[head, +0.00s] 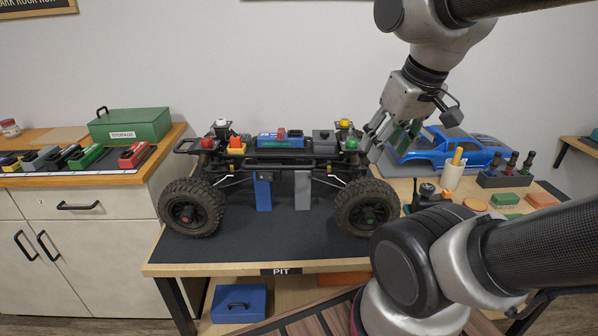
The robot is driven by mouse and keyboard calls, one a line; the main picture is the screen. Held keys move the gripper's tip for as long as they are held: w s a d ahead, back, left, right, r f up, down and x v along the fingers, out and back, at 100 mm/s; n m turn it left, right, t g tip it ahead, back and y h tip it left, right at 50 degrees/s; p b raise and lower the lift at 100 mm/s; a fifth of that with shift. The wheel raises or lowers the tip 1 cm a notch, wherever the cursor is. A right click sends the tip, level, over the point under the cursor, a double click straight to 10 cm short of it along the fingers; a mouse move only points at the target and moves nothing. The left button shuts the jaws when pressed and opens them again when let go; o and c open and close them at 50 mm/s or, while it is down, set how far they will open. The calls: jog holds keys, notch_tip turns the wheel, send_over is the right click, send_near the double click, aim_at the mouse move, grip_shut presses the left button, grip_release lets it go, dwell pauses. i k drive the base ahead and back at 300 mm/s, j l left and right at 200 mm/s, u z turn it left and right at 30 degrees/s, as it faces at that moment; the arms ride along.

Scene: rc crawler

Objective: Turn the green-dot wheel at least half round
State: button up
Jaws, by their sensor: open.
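The crawler chassis (285,165) stands raised on a blue and a grey support on the black pit mat. Its near right wheel (368,207), a black knobby tyre, has a small green mark at its hub, and I take it as the green-dot wheel. The near left wheel (191,208) has a red mark at its hub. My gripper (374,142) is open and empty. It points down and left, above and behind the green-dot wheel, beside the chassis's right end. I cannot tell whether a fingertip touches the chassis. The far wheels are mostly hidden.
A green storage box (130,125) and several colored packs sit on the left cabinet. My arm covers the lower right. The mat's front strip is clear.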

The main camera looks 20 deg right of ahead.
aim_at(364, 196)
jog(key=k+l, duration=0.85)
jog(key=k+j+z, duration=0.05)
jog(key=k, duration=0.1)
